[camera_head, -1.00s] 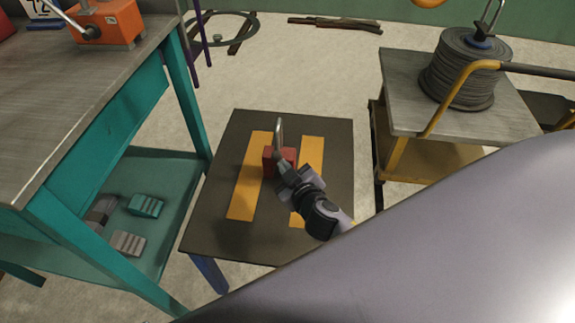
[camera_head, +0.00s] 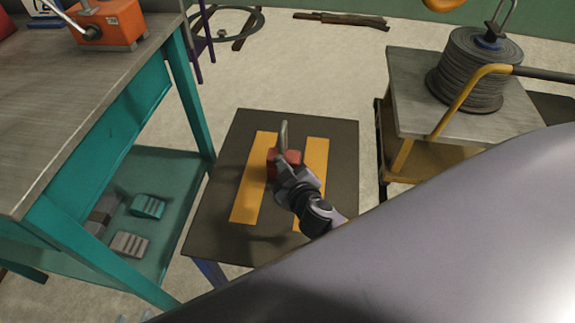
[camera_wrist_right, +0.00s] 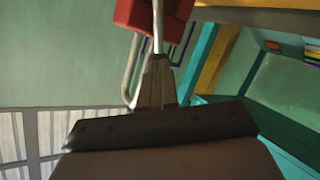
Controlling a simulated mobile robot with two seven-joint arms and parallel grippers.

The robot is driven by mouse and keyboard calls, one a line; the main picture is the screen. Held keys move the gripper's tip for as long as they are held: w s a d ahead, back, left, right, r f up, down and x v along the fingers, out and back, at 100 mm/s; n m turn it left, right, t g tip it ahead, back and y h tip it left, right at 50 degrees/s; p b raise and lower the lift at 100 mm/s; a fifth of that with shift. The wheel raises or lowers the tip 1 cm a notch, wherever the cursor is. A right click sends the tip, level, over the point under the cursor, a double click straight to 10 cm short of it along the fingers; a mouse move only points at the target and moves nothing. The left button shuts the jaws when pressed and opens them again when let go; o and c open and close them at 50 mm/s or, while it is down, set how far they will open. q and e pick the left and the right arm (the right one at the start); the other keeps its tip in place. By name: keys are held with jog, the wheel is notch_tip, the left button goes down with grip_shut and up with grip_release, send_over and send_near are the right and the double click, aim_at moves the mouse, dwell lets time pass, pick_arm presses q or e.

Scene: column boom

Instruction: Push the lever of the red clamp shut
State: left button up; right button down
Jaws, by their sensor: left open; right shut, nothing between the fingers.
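The red clamp (camera_head: 291,158) sits on the dark table top between two yellow strips. Its metal lever (camera_head: 284,132) stands up, roughly upright, in the head view. The tips of my left gripper (camera_head: 134,318) just show at the bottom edge, open and far from the clamp.
A teal workbench (camera_head: 182,95) stands at the left, with an orange device (camera_head: 110,25) on top and small blocks on its lower shelf. A yellow-framed cart (camera_head: 405,100) carrying a cable spool (camera_head: 474,70) stands at the right. My grey arm covers the lower right.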

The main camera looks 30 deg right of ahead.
pick_arm(q)
jog(key=shift+s+a, duration=0.3)
jog(key=shift+s, duration=0.05)
pick_arm(e)
jog(key=shift+w+a+f+n+g+h, duration=0.2)
jog(key=shift+w+a+n, duration=0.15)
jog(key=shift+a, duration=0.2)
jog(key=shift+w+a+f+n+g+h, duration=0.15)
jog(key=shift+w+a+n+g+h, duration=0.1)
jog(key=shift+w+a, duration=0.25)
pick_arm(q)
jog(key=shift+w+r, duration=0.1)
jog(key=shift+w, duration=0.05)
pick_arm(e)
jog(key=shift+s, duration=0.1)
